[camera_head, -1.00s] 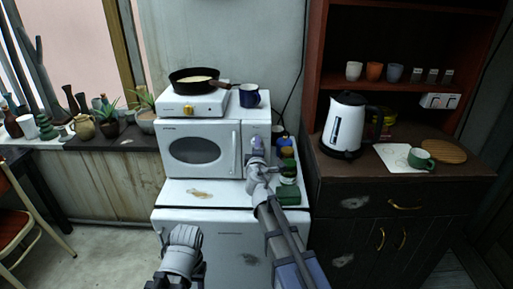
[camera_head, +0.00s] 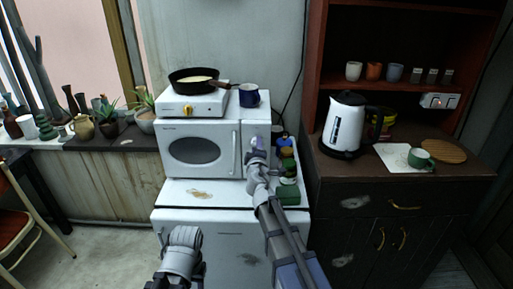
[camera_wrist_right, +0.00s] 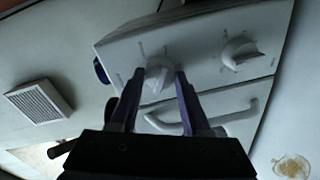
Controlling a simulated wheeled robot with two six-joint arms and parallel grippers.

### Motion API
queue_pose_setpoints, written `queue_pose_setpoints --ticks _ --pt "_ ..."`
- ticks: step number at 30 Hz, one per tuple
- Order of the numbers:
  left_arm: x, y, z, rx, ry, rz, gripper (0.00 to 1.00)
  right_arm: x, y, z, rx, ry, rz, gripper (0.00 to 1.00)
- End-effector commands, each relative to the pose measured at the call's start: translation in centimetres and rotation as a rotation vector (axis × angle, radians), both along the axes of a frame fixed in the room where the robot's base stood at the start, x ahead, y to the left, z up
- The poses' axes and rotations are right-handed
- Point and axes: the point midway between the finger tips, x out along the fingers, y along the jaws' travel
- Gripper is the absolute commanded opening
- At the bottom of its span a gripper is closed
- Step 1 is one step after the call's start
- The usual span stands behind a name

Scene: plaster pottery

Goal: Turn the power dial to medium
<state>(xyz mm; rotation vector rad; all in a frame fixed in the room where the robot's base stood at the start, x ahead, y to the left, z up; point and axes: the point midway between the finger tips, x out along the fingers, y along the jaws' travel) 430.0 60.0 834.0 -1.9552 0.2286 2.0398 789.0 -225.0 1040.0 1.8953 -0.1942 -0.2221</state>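The white microwave (camera_head: 195,148) stands on a white cabinet. In the right wrist view its front panel is turned sideways, with two white dials and the door handle (camera_wrist_right: 215,120). My right gripper (camera_wrist_right: 160,71) has one finger on each side of the upper dial (camera_wrist_right: 158,77). The fingers are apart; I cannot tell whether they press on the dial. The lower dial (camera_wrist_right: 241,52) is free. The marks around the dials are too small to read. In the head view my right gripper (camera_head: 258,145) covers the panel. My left gripper (camera_head: 184,237) is low in front of the cabinet, its fingers unclear.
A hot plate (camera_head: 195,105) with a black pan (camera_head: 190,78) and a blue mug (camera_head: 249,96) sit on the microwave. Green containers (camera_head: 288,194) stand right of my right gripper. A kettle (camera_head: 343,125) is on the dark counter. The cabinet top (camera_head: 175,190) is clear at left.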

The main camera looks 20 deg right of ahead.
Motion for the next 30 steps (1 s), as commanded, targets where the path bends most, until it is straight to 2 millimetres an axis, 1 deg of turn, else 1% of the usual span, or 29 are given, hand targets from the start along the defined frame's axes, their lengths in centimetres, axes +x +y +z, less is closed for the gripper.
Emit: queue_pose_setpoints --ticks 1,8,16,20,23,30 --pt "0.0 0.0 0.0 0.0 0.0 0.0 0.5 -0.1 -0.1 -0.1 0.001 0.001 -0.003 0.52" --pt "0.0 0.0 0.0 0.0 0.0 0.0 0.5 -0.1 0.0 0.0 0.0 0.0 -0.001 0.77" --pt "0.0 0.0 0.0 0.0 0.0 0.0 0.5 -0.1 0.0 0.0 -0.001 0.0 0.0 0.77" --pt "0.0 0.0 0.0 0.0 0.0 0.0 0.5 -0.8 0.2 0.0 -0.001 0.0 0.0 0.77" --pt "0.0 0.0 0.1 0.0 0.0 0.0 0.5 -1.9 0.4 0.1 -0.001 0.0 0.0 0.77" --pt "0.0 0.0 0.3 0.0 0.0 0.0 0.5 -5.7 1.3 0.3 -0.002 0.0 0.001 0.77"
